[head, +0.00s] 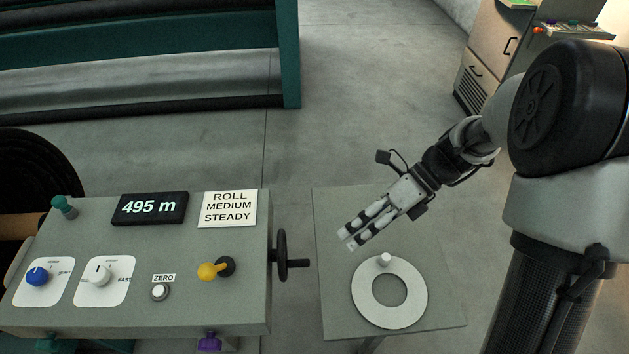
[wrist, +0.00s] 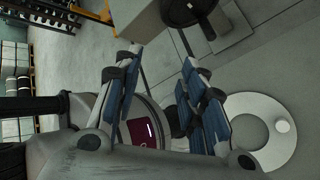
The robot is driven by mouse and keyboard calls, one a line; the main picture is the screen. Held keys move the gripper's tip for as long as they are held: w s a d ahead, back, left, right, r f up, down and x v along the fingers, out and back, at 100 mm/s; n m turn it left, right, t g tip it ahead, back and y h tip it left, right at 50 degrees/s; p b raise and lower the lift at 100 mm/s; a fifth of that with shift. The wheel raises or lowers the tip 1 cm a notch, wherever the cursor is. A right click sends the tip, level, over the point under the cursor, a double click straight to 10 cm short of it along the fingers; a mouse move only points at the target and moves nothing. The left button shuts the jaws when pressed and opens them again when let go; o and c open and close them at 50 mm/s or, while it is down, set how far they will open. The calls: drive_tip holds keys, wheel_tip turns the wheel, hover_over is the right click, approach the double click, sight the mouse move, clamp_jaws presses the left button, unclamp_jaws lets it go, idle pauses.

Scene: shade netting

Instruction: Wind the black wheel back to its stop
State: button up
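The black wheel (head: 281,255) is mounted upright on the right side of the grey console (head: 150,315), seen nearly edge-on in the head view. A short dark handle (head: 300,263) sticks out from it to the right. A dark round part at the top of the wrist view (wrist: 187,10) appears to be the same wheel. My gripper (head: 347,240) is right of the wheel, over the side table, and does not touch it. In the wrist view its blue-padded fingers (wrist: 160,62) stand apart with nothing held between them.
The side table (head: 440,312) carries a flat pale ring (head: 411,310) with a white peg (head: 384,259). The console bears a blue knob (head: 38,276), a white knob (head: 101,276), a yellow-tipped lever (head: 212,271), a display reading 495 m (head: 149,208) and a sign (head: 228,208).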

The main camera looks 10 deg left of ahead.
wheel_tip(320, 180, down, 8)
drive_tip(key=w+a+m+g+y+p, duration=0.1)
drive_tip(key=w+a+m+y+p, duration=0.2)
drive_tip(key=m, duration=0.7)
drive_tip(key=m+t+y, duration=0.2)
drive_tip(key=m+y, duration=0.4)
drive_tip(key=m, duration=0.7)
approach(301, 263)
drive_tip(key=a+f, duration=0.1)
drive_tip(key=a, duration=0.2)
drive_tip(key=x, duration=0.7)
drive_tip(key=shift+s, duration=0.15)
clamp_jaws()
